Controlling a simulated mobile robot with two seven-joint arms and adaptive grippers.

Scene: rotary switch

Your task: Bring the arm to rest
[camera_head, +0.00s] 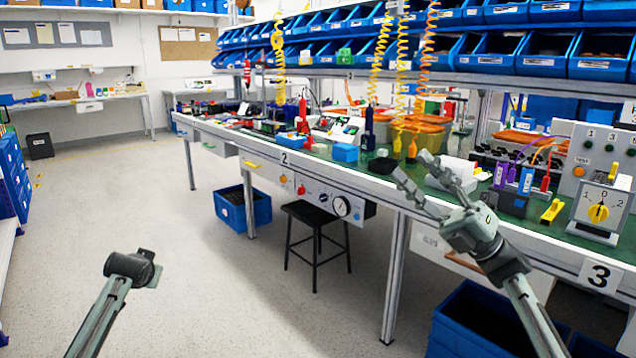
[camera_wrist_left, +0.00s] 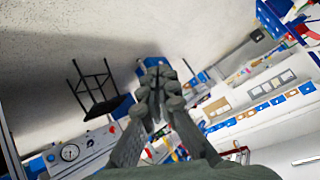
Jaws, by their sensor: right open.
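The rotary switch (camera_head: 602,229) is a pale box at the right end of the green-topped bench, with marks 1, 0 and 2. Its yellow knob (camera_head: 598,213) shows clearly; its exact setting is hard to read. My right gripper (camera_head: 411,168) is open and empty above the bench's front edge, well left of the switch and apart from it. My left arm's end (camera_head: 132,266) is at the lower left over the floor; its fingers do not show clearly there. In the left wrist view, the left gripper's fingers (camera_wrist_left: 157,88) come together with nothing visible between them.
The bench (camera_head: 555,257) holds a yellow block (camera_head: 552,210), a blue box (camera_head: 345,152) and hanging tools on coiled cords. A black stool (camera_head: 318,225) and a blue crate (camera_head: 243,206) stand below. A large blue bin (camera_head: 470,325) is beneath the right arm.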

